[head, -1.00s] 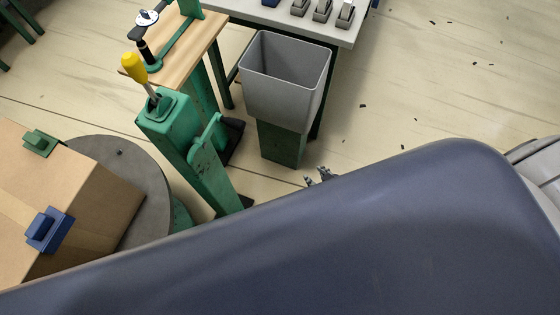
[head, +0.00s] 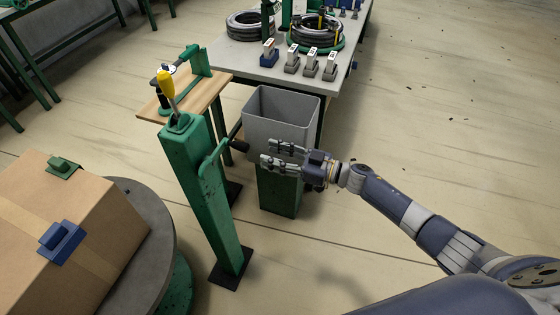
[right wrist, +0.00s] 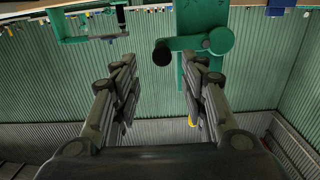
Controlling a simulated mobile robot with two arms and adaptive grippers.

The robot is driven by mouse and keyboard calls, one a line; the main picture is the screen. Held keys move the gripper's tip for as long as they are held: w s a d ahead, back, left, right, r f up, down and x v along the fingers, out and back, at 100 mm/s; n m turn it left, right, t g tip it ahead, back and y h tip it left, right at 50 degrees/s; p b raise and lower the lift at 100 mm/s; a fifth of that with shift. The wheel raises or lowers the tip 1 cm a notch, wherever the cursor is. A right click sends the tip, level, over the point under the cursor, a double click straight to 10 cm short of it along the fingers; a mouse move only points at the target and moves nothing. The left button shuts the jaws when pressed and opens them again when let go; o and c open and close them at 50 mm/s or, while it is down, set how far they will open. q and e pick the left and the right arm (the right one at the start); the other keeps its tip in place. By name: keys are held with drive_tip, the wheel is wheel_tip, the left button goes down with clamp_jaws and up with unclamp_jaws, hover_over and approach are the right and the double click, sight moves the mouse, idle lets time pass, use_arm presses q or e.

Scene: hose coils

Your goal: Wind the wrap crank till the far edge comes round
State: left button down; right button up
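The crank is a green arm (head: 212,158) on the side of a green post (head: 200,190), with a dark handle (head: 239,145) at its end. In the right wrist view, the dark handle (right wrist: 162,54) shows ahead of the fingers, between them in the picture. My right gripper (head: 270,155) is open and empty, just right of the handle in the head view and apart from it. Its parted fingers (right wrist: 160,95) fill the wrist view. A brown carton (head: 50,220) sits on the grey turntable (head: 155,235) at left. My left gripper is out of view.
A yellow-handled lever (head: 167,84) stands on the post's top. A grey bin (head: 280,118) is close behind my right gripper. A wooden-topped stand (head: 190,95) and a grey table (head: 235,52) with hose coils are farther back. Floor at right is clear.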

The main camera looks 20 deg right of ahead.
sight(248, 149)
drive_tip(key=shift+b+x, duration=0.3)
drive_tip(key=shift+x, duration=0.7)
drive_tip(key=shift+w+a+r, duration=0.1)
drive_tip(key=shift+w+a, duration=0.2)
drive_tip(key=shift+a, duration=0.45)
drive_tip(key=shift+b+x, duration=0.6)
drive_tip(key=shift+x, duration=0.3)
drive_tip(key=shift+b+x, duration=0.4)
drive_tip(key=shift+x, duration=0.4)
drive_tip(key=shift+w+a, duration=0.1)
drive_tip(key=shift+w, duration=0.05)
drive_tip(key=shift+r, duration=0.1)
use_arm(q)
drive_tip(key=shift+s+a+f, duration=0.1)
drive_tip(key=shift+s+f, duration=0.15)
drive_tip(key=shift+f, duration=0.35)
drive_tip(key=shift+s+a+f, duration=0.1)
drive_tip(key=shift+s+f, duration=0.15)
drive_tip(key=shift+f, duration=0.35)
use_arm(e)
drive_tip(key=shift+a, duration=0.1)
